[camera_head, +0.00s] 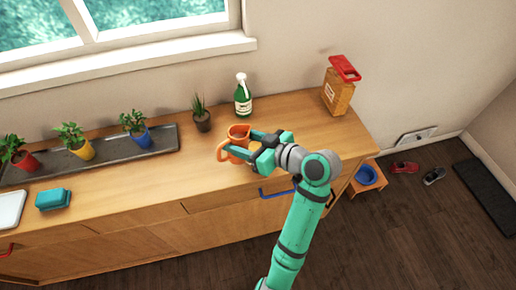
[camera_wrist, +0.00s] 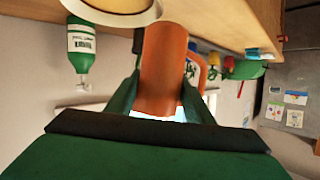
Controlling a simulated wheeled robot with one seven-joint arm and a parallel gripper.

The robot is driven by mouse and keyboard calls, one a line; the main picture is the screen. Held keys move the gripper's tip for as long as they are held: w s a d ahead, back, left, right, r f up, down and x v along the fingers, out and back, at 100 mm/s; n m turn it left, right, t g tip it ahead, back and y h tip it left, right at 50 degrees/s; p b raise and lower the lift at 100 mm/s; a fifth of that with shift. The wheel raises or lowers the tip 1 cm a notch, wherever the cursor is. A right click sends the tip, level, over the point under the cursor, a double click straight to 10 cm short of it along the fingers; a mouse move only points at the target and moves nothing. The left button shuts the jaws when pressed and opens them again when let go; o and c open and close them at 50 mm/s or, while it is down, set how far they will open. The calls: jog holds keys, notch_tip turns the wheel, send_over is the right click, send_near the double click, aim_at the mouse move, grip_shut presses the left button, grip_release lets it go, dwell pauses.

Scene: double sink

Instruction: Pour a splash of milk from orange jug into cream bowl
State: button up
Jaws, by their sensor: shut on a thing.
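The orange jug (camera_head: 237,133) is held at the wooden counter, its handle pointing left and its opening facing up; it looks roughly upright. My gripper (camera_head: 246,146) is shut on the jug from the right. In the upside-down wrist view, the jug (camera_wrist: 163,65) sits between the two green fingers of my gripper (camera_wrist: 162,98). A cream bowl (camera_wrist: 143,17) is partly cut off by the top edge of the wrist view, close beside the jug. I cannot make out the bowl in the head view, where my gripper and arm may hide it. The milk is not visible.
A green bottle (camera_head: 243,97) and a small plant (camera_head: 201,117) stand behind the jug. A tray (camera_head: 101,158) with potted plants lies left. A teal sponge-like block (camera_head: 53,199) is at the front left. A box (camera_head: 337,92) with a red top stands back right.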

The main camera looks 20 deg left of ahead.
jog(key=shift+s+a+r+m+g+y, duration=0.15)
jog(key=shift+m+g+y, duration=0.25)
jog(key=shift+m, duration=0.5)
jog(key=shift+f+m+y, duration=0.25)
jog(key=shift+m+y, duration=0.05)
jog(key=shift+m, duration=0.1)
jog(key=shift+s+f+m+g, duration=0.1)
jog(key=shift+f+m+g, duration=0.25)
jog(key=shift+f, duration=1.15)
jog(key=shift+f, duration=0.35)
jog(key=shift+f+m+y, duration=0.15)
jog(key=shift+m+y, duration=0.15)
jog(key=shift+m, duration=0.05)
jog(key=shift+f+m+g+y, duration=0.3)
jog(key=shift+m+y, duration=0.2)
jog(key=shift+m, duration=0.2)
jog(key=shift+f+m+y, duration=0.15)
jog(key=shift+m+y, duration=0.15)
jog(key=shift+m, duration=0.7)
